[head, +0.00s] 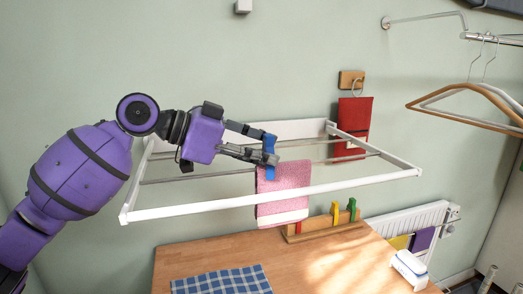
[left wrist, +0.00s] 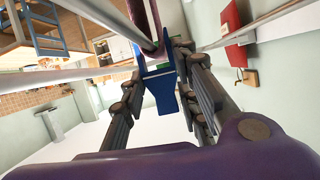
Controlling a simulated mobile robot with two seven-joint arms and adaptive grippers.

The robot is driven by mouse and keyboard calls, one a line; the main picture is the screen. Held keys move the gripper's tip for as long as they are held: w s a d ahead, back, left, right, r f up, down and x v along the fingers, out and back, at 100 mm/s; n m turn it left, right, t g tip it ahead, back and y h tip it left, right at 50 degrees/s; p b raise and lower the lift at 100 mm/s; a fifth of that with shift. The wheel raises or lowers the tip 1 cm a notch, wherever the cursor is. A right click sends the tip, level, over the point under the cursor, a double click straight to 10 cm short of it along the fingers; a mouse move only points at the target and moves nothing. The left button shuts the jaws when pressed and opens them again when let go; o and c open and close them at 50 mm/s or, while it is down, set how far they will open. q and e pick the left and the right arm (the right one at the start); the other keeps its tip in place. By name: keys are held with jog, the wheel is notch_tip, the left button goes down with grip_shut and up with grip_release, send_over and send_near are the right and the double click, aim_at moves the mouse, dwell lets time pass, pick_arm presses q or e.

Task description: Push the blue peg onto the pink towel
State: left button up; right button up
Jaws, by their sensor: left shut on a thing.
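The pink towel (head: 283,190) hangs folded over a bar of the white wall-mounted drying rack (head: 185,209). My left gripper (head: 271,147) is at the towel's top left edge, shut on the blue peg (head: 270,170). The peg points down, and its lower end overlaps the towel's top in the head view. In the left wrist view the blue peg (left wrist: 160,90) is between the fingers of my left gripper (left wrist: 180,70), close to the rack bar. My right gripper is not in view.
A red towel (head: 354,122) hangs behind; hangers (head: 465,98) are right.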

aim_at(272, 135)
pick_arm(q)
jog(key=shift+f, duration=0.65)
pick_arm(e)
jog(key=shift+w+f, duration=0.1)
pick_arm(q)
jog(key=o, duration=1)
jog(key=shift+c, duration=0.2)
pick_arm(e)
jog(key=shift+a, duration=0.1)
pick_arm(q)
jog(key=shift+r, duration=0.1)
jog(key=shift+r, duration=0.85)
jog(key=shift+r+p, duration=0.85)
jog(key=shift+r, duration=1.8)
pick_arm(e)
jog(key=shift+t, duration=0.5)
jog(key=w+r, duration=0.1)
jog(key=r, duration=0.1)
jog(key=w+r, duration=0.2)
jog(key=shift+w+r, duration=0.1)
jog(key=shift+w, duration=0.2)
